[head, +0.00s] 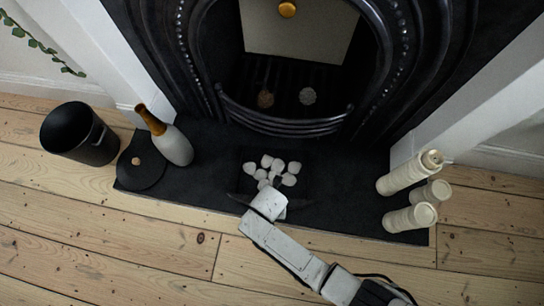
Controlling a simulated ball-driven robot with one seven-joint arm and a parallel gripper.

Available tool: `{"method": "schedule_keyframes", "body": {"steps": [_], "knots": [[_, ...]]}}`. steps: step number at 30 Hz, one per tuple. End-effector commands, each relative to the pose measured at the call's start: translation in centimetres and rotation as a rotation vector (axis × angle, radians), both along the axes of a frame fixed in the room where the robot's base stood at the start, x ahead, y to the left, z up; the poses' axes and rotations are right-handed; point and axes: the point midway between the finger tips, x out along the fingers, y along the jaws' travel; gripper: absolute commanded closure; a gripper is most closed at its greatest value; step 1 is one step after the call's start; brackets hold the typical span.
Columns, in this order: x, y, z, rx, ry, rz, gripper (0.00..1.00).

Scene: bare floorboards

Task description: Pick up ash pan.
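A dark, shallow pan (306,190), which looks like the ash pan, lies on the black hearth in front of the grate. Several white pebbles (289,180) are heaped on it. Its edges are hard to tell from the hearth, both being black. My gripper (268,188) is at the pan's near side, just below the pebbles. The white wrist hides most of the fingers and part of the pan. I cannot tell whether the fingers touch the pan or are open.
The black hearth (345,210) bears a white bottle (173,148) at left and several cream candle-like columns (408,219) at right. A black bucket (78,135) and a round black lid (141,172) stand left. The iron fireplace (280,122) rises behind. Floorboards in front are clear.

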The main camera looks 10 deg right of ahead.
Motion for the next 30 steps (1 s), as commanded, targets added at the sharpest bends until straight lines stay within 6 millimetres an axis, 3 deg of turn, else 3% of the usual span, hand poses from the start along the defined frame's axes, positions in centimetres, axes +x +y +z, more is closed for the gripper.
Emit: {"method": "schedule_keyframes", "body": {"steps": [8, 22, 30], "knots": [[0.00, 0.00, -0.25, 0.000, 0.000, 0.000, 0.56], [-0.01, -0.02, -0.25, 0.000, 0.000, 0.000, 1.00], [-0.01, -0.03, -0.26, 0.000, 0.000, 0.000, 1.00]]}}
